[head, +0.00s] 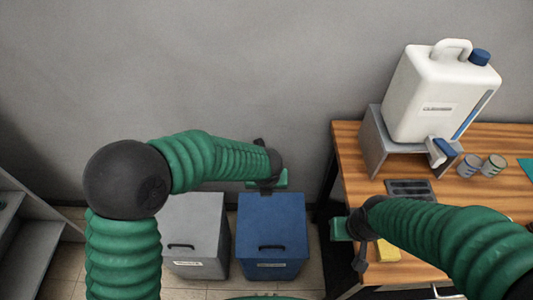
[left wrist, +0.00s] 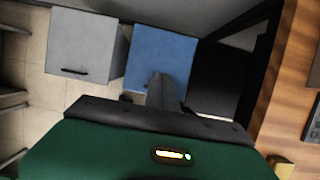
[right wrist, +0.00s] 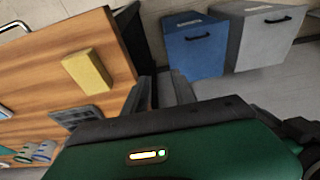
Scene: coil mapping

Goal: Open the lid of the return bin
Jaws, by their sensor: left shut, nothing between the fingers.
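Two bins stand side by side on the floor, a grey bin (head: 197,222) and a blue bin (head: 272,222). Each has a flat, closed lid with a dark handle near its front edge, and a small front label too small to read. I cannot tell from the labels which is the return bin. My left gripper (head: 268,184) is above the back edge of the blue bin, shut and empty; its fingers also show in the left wrist view (left wrist: 166,90). My right gripper (head: 359,250) is by the table's left edge, its fingers apart and empty in the right wrist view (right wrist: 160,90).
Grey shelving (head: 30,245) is at the left. A grey wall is behind the bins.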

